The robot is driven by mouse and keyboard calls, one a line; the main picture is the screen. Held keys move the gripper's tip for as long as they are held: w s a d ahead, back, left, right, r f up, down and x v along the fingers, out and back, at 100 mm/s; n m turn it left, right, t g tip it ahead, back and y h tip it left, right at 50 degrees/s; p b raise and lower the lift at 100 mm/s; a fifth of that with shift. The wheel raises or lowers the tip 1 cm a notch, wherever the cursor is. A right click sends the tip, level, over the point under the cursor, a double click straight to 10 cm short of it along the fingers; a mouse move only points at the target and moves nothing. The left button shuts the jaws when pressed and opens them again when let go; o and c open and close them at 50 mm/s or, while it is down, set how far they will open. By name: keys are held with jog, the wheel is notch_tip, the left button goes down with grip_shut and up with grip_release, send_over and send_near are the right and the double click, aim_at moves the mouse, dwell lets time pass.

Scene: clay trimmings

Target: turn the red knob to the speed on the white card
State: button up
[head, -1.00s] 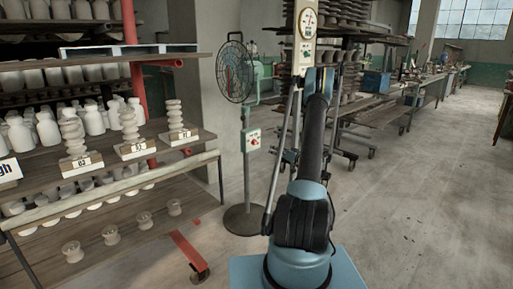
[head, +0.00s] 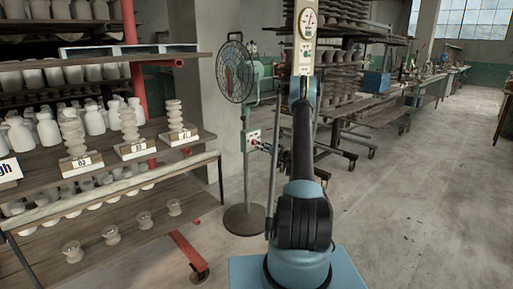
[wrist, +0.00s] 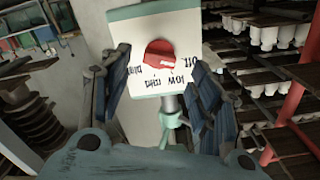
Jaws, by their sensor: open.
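The red knob (head: 253,136) is on the control box (head: 252,143) on the fan's post. In the wrist view the red knob (wrist: 158,52) sits on a white plate (wrist: 130,35) with upside-down speed words, among them "off", "low" and "mid". I cannot tell which word the knob points at. My gripper (wrist: 160,85) is open, with one finger on each side of the plate and nothing between them but the view of the knob. In the head view my gripper (head: 265,147) is just right of the box. A white card (head: 9,170), cut off at the left edge, shows "gh".
The standing fan (head: 235,71) has a round base (head: 243,219) on the floor. Shelves (head: 110,165) of clay pieces stand to the left, with a red post. A gauge panel (head: 306,35) is behind my arm. The floor at right is clear.

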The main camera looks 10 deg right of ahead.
aim_at(255, 142)
jog(key=shift+x, duration=2.5)
jog(key=shift+c, duration=0.3)
